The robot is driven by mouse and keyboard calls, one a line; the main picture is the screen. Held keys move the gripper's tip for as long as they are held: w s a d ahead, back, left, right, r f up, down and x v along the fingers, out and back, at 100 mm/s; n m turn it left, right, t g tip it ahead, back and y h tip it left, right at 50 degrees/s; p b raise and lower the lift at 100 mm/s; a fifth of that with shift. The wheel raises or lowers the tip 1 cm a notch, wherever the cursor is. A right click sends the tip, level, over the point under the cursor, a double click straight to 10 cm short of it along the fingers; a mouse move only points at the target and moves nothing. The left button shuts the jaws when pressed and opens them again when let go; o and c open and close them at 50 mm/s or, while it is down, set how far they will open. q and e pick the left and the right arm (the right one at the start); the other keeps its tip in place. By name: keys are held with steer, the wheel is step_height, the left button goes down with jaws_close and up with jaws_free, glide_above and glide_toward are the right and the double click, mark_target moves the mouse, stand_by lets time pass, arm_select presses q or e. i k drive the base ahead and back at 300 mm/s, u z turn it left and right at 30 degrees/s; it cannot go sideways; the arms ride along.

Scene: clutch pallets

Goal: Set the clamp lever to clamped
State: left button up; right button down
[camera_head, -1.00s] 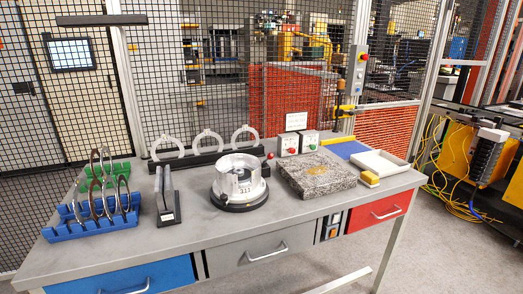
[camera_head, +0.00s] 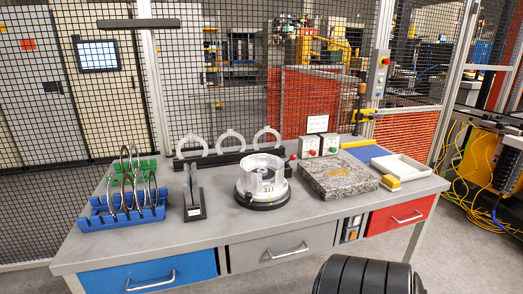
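The clamp fixture (camera_head: 263,181) is a silver cylinder on a round black base, standing on the middle of the grey bench. A small red knob (camera_head: 292,157) shows just right of and behind it. This looks like the end of the clamp lever, but the lever's arm is too small to make out, so I cannot tell its setting. A dark ribbed part, probably of my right arm, shows at the bottom right, in front of the bench. No gripper fingers are in view.
Blue (camera_head: 125,218) and green racks with metal rings stand at the left. A black stand (camera_head: 194,192) is left of the fixture. White rings stand behind it. A granite block (camera_head: 338,179), button boxes (camera_head: 319,146) and a white tray (camera_head: 402,168) are right. The front bench strip is clear.

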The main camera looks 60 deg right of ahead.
mark_target(293, 158)
steer(key=k, duration=0.8)
steer(key=z, duration=1.55)
steer(key=i, duration=0.5)
